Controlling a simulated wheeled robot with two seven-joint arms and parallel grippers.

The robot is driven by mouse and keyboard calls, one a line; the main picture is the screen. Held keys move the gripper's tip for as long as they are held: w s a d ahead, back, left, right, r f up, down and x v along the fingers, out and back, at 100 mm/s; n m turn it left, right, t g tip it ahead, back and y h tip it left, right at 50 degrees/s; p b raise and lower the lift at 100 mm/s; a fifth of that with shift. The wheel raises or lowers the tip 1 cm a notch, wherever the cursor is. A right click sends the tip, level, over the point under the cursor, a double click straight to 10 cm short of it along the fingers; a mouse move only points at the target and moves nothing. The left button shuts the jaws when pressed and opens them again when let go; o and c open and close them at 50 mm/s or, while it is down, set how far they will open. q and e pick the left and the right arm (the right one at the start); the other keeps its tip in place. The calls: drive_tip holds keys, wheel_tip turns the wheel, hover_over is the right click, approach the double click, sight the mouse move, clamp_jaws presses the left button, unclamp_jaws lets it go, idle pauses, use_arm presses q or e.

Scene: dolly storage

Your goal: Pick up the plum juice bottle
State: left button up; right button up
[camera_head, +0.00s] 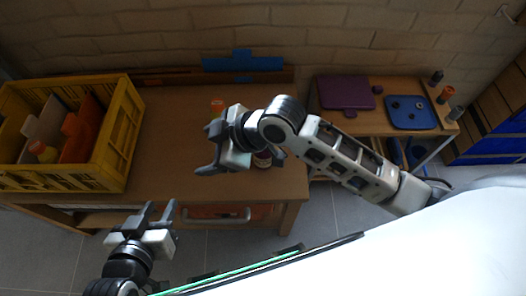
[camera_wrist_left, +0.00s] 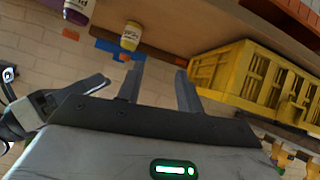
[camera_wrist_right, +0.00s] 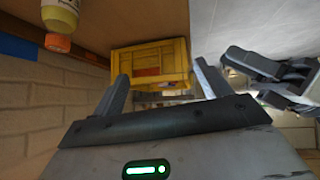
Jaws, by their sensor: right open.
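A bottle with a purple label, likely the plum juice (camera_head: 262,159), stands on the wooden table, mostly hidden behind my right arm. It also shows at the top of the left wrist view (camera_wrist_left: 78,10). A second bottle with an orange cap (camera_head: 217,104) stands farther back; it shows in the left wrist view (camera_wrist_left: 130,37) and probably in the right wrist view (camera_wrist_right: 60,18). My right gripper (camera_head: 210,148) is open and empty over the table, left of the purple-labelled bottle. My left gripper (camera_head: 160,208) is open and empty in front of the table edge.
A yellow crate (camera_head: 120,150) holding an orange item, a grey item and a bottle stands on the table's left. A side table (camera_head: 395,121) on the right bears a purple board, a blue tray and several small bottles. The tabletop between crate and right gripper is clear.

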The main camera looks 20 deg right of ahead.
drive_tip(key=w+d+r+n+g+h+b, duration=0.1)
drive_tip(key=w+d+r+n+g+h, duration=0.1)
drive_tip(key=d+n+h, duration=0.3)
drive_tip(key=w+d+r+n+g+h+b, duration=0.25)
drive_tip(key=d+n, duration=0.25)
drive_tip(key=d, duration=0.3)
drive_tip(key=b, duration=0.1)
hover_over(264, 150)
drive_tip(key=w, duration=0.2)
drive_tip(key=shift+h, duration=0.25)
drive_tip(key=f, duration=0.9)
drive_tip(key=shift+w+d, duration=0.2)
drive_tip(key=shift+d, duration=0.05)
drive_tip(key=shift+f, duration=0.5)
drive_tip(key=f, duration=0.3)
drive_tip(key=f+b, duration=0.1)
drive_tip(key=f, duration=0.1)
drive_tip(key=shift+s, duration=0.35)
use_arm(q)
drive_tip(key=shift+w+d+f+t, duration=0.1)
drive_tip(key=shift+f+t, duration=0.15)
drive_tip(key=shift+f, duration=0.25)
drive_tip(key=shift+w+d+f+t, duration=0.1)
drive_tip(key=shift+f+t, duration=0.15)
drive_tip(key=shift+f, duration=0.25)
use_arm(e)
drive_tip(key=shift+c, duration=0.4)
